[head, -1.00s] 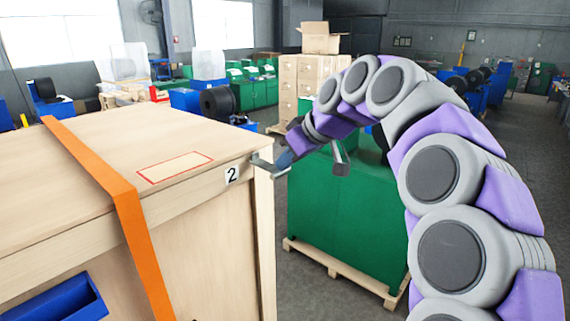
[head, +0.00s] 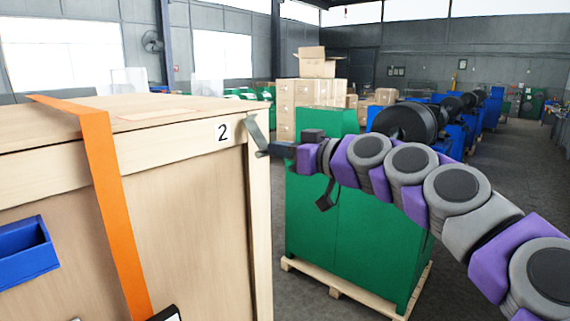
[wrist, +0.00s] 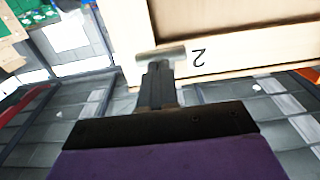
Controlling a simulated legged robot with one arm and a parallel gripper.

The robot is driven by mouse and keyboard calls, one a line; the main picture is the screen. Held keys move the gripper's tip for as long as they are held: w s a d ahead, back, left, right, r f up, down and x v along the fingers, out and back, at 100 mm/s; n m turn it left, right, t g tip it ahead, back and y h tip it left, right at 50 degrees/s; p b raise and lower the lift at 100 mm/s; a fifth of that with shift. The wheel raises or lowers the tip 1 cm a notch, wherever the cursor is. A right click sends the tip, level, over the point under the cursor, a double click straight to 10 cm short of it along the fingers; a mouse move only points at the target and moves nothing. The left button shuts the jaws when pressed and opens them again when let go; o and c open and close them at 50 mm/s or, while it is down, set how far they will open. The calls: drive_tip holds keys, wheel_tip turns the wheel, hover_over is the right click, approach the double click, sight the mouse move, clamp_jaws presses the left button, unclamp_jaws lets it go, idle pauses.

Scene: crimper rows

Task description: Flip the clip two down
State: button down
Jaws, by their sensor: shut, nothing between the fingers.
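The label "2" (head: 222,130) is on the wooden crate (head: 195,210), near its upper right corner. It shows upside down in the wrist view (wrist: 198,58). Clip two appears to be the grey metal bar (head: 256,131) right of the label, slanting down along the corner. In the wrist view a pale bar (wrist: 162,55) lies across my fingertips. My gripper (head: 271,150) is shut and empty, coming from the right to the bar's lower end. It seems to touch the bar, though the contact is too small to be sure. Its fingers show in the wrist view (wrist: 158,82).
An orange strap (head: 108,180) runs down the crate's front, with a blue bin (head: 25,252) at left. A green cabinet (head: 325,215) on a pallet stands behind my arm. Cardboard boxes (head: 310,92) and black reels (head: 405,122) are farther back. Grey floor is open at right.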

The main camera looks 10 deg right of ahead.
drive_tip(key=shift+w+a+f+t+b, duration=0.15)
drive_tip(key=shift+w+a+f+b, duration=0.15)
drive_tip(key=shift+f+b, duration=0.25)
drive_tip(key=shift+w+a+f+t+b, duration=0.15)
drive_tip(key=shift+w+f+b, duration=0.2)
drive_tip(key=shift+b, duration=0.3)
drive_tip(key=shift+w+a+f+t+b, duration=0.1)
drive_tip(key=shift+w+a+f+b, duration=0.15)
drive_tip(key=shift+f+b, duration=0.3)
drive_tip(key=shift+r, duration=0.1)
